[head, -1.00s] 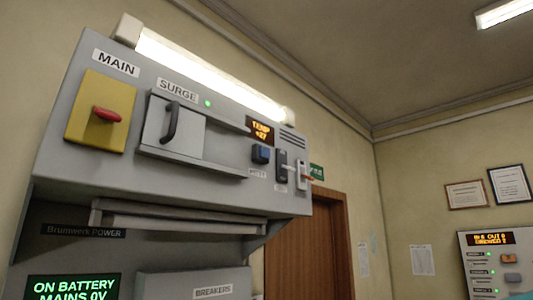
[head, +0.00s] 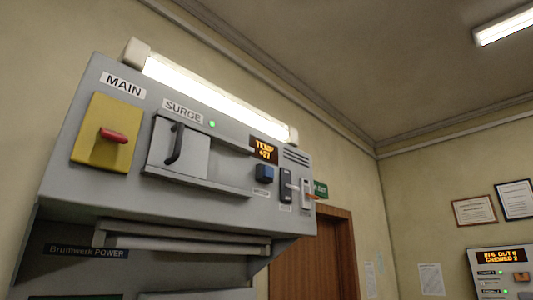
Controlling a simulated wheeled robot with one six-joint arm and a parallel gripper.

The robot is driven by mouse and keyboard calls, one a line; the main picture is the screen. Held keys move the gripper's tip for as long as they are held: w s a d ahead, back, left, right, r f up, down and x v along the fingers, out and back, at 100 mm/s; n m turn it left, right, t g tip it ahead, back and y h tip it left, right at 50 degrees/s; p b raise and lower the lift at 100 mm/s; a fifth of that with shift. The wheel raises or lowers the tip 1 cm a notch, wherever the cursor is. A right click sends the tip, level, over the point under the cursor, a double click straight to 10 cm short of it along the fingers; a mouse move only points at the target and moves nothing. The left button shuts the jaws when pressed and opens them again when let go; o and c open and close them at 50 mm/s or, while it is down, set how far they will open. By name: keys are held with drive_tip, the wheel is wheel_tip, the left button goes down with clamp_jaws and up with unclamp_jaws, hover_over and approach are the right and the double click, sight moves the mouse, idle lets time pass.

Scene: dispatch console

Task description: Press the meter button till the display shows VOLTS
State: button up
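The meter display (head: 264,149) is a small dark panel with amber text on the upper right of the grey console, and it reads TEMP +27. The blue meter button (head: 264,173) sits just below it, above a small white label (head: 262,193) that is too small to read surely. The button looks unpressed, with nothing touching it. My gripper is not in view.
The grey console carries a yellow MAIN plate with a red handle (head: 113,135), a SURGE door (head: 180,149) with a black handle, and switches (head: 287,186) right of the button. A brown door (head: 313,255) and another panel (head: 502,258) stand to the right.

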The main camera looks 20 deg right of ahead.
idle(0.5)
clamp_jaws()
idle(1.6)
